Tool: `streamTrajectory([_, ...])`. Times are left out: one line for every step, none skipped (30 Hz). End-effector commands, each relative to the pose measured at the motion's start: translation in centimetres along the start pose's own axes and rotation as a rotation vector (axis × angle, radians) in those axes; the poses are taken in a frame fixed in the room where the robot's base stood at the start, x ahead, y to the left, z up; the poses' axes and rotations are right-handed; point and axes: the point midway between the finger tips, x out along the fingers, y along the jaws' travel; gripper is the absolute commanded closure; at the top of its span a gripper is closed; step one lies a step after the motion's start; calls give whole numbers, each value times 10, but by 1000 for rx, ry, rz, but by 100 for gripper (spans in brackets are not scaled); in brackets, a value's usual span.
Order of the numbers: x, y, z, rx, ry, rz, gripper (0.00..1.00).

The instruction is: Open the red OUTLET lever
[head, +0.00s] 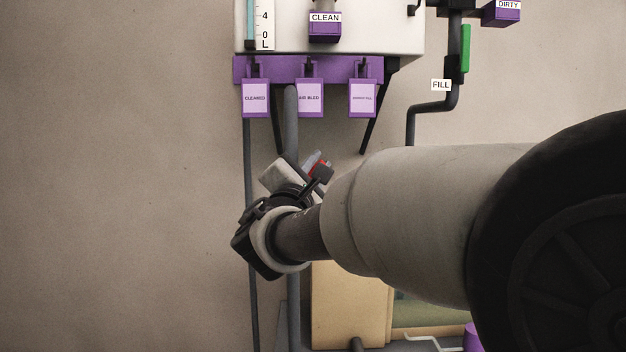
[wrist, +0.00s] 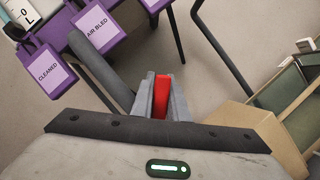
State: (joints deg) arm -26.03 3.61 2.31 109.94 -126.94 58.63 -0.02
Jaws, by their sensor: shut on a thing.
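The red OUTLET lever (wrist: 161,96) shows in the wrist view between the two grey fingers of my gripper (wrist: 160,95). The fingers are shut on it. In the head view a small bit of the red lever (head: 318,168) shows beside my gripper (head: 312,165), under the tank on the grey vertical pipe (head: 291,120). My arm hides most of the lever and its valve in the head view. No OUTLET label can be read.
Purple tags CLEANED (head: 256,98), AIR BLED (head: 310,98) and a third (head: 362,98) hang from a purple rail above. A FILL pipe with a green lever (head: 465,48) is at upper right. A tan box (head: 340,300) stands below. Plain wall is at left.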

Motion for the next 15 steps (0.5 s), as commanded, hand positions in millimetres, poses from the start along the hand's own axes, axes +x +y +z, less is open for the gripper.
streamTrajectory([-1,0,-2,-27,0,12,100])
streamTrajectory([-1,2,-2,-43,0,18,100])
streamTrajectory([-1,3,-2,-63,0,26,100])
streamTrajectory([-1,4,-2,-75,1,31,100])
streamTrajectory([-1,5,-2,-89,1,36,100])
streamTrajectory([-1,6,-2,-104,1,43,100])
streamTrajectory([-1,7,-2,-114,1,47,100])
streamTrajectory([-1,8,-2,-124,2,51,100])
streamTrajectory([-1,9,-2,-134,2,55,100])
streamTrajectory([-1,9,-2,-140,2,58,100])
streamTrajectory([-1,10,-2,-146,2,60,100])
streamTrajectory([-1,10,-2,-153,2,63,100])
streamTrajectory([-1,11,-2,-158,2,64,100])
streamTrajectory([-1,11,-2,-161,2,66,100])
streamTrajectory([-1,12,-2,-163,2,67,100])
